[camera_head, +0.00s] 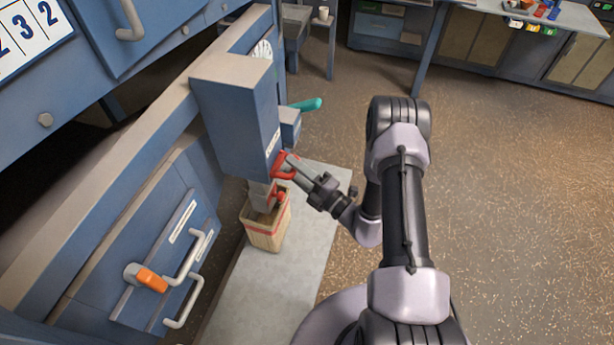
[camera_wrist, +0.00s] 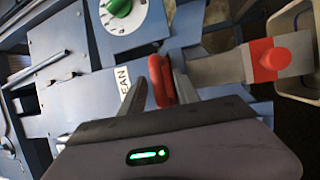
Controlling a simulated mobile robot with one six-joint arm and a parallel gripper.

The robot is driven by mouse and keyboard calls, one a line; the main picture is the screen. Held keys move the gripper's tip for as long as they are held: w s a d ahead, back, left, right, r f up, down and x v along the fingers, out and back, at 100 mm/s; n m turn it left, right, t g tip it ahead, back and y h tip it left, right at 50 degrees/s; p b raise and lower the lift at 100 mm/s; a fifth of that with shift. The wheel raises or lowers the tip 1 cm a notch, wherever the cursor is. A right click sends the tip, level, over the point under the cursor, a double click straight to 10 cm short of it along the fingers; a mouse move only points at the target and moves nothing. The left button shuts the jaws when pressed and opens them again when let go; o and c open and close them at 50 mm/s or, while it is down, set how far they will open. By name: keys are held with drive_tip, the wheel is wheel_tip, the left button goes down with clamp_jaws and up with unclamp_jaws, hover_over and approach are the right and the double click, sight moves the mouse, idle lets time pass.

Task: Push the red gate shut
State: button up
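A red loop handle (camera_head: 285,165) is on the lower front of the upright blue housing (camera_head: 236,115). It also shows in the wrist view (camera_wrist: 161,80), beside a white label ending in "EAN". My gripper (camera_head: 297,163) reaches it from the right. In the wrist view my gripper's fingers (camera_wrist: 162,85) lie close on both sides of the handle and look closed on it; its lower end is hidden. A second red part (camera_wrist: 268,60) sits on the grey spout (camera_wrist: 215,68) to the right of the fingers. How far the gate is open cannot be seen.
A teal handle (camera_head: 306,104) sticks out behind the housing. A blue cabinet with an orange lever (camera_head: 150,279) is at lower left. Open floor lies to the right.

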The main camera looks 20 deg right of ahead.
drive_tip(key=p+v, duration=0.2)
drive_tip(key=v, duration=1.5)
drive_tip(key=s+a+r+n+g+y, duration=0.2)
drive_tip(key=a+r+n+g, duration=0.4)
drive_tip(key=r+n+g, duration=0.45)
drive_tip(key=s+a+r+n+g+y, duration=0.2)
drive_tip(key=a+r+n+g, duration=0.45)
drive_tip(key=n, duration=0.75)
drive_tip(key=s+r+n+t+h+b, duration=0.1)
drive_tip(key=s+r+n+t+h, duration=0.4)
drive_tip(key=r+n+h, duration=0.7)
drive_tip(key=s+n, duration=0.2)
drive_tip(key=n, duration=0.6)
drive_tip(key=shift+s+r+t, duration=0.2)
drive_tip(key=shift+s+t, duration=0.05)
drive_tip(key=shift+t, duration=0.15)
